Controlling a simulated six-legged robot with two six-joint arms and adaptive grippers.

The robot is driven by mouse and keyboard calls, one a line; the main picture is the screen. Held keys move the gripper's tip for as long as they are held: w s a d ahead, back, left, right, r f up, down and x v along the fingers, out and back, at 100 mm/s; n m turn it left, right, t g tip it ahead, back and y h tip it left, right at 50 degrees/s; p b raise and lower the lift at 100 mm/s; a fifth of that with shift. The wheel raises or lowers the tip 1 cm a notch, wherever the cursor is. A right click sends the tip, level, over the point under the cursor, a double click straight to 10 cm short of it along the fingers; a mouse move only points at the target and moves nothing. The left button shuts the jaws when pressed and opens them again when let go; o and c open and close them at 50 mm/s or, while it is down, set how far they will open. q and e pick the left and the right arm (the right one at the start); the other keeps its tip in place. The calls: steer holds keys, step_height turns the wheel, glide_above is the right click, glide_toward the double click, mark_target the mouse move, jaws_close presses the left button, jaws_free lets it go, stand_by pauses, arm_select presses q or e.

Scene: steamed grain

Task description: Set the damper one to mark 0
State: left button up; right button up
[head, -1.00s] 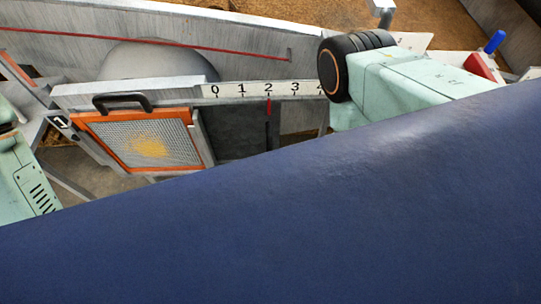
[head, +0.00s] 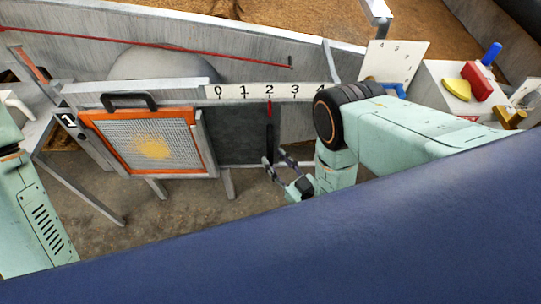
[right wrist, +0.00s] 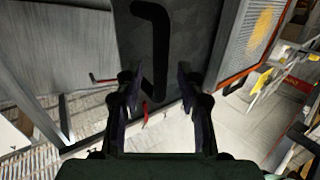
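Damper one is a dark grey plate (head: 235,135) behind a white scale strip (head: 308,91) marked 0 to 4, with a "1" label (head: 68,121) at the left. Its red pointer (head: 269,103) stands at mark 2. A black upright handle (head: 269,138) is on the plate below the pointer; it also shows in the right wrist view (right wrist: 153,40). My right gripper (head: 284,165) is open at the handle's lower end. In the right wrist view its two fingers (right wrist: 157,88) are apart, with the handle between them in the picture; contact cannot be told. My left gripper is out of view.
An orange-framed mesh panel (head: 203,150) with a yellow patch and a black handle (head: 130,101) sits left of the plate. A white box (head: 435,90) with red, yellow and blue parts stands at the right. Brown floor lies below the panel.

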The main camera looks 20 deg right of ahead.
mark_target(272, 157)
steer(key=shift+b+x, duration=0.4)
steer(key=shift+x, duration=1.3)
jaws_close()
